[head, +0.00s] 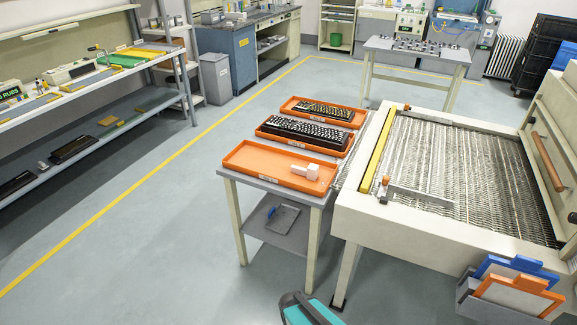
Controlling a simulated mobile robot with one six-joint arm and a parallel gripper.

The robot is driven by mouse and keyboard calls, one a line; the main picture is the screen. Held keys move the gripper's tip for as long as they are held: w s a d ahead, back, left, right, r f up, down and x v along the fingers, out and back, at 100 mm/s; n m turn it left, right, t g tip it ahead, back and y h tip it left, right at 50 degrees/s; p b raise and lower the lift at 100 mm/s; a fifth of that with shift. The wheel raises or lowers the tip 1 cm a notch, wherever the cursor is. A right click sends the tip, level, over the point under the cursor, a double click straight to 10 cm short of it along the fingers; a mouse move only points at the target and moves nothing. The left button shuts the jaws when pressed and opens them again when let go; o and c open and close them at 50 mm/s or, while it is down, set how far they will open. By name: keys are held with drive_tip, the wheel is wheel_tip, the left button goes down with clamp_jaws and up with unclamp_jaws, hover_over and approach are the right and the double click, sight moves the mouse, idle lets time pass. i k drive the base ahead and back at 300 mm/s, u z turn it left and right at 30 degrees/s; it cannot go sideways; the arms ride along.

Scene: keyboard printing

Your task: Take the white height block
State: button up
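A small white block (312,171) lies in the nearest orange tray (258,164), towards its right side. A smaller white piece shows at its left; I cannot tell whether it is part of the same block or a second one touching it. The rest of that tray is empty. The tray sits on the front end of a small grey-topped table (272,187).
Two more orange trays behind hold dark keyboards (305,132) (324,111). A large cream machine with a mesh bed (460,165) stands close to the table's right. Open floor (150,235) lies left of the table. Long shelving (95,85) stands at the far left.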

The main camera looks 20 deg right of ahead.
sight(311, 173)
drive_tip(key=u, duration=0.55)
drive_tip(key=i, duration=0.9)
drive_tip(key=u, duration=0.35)
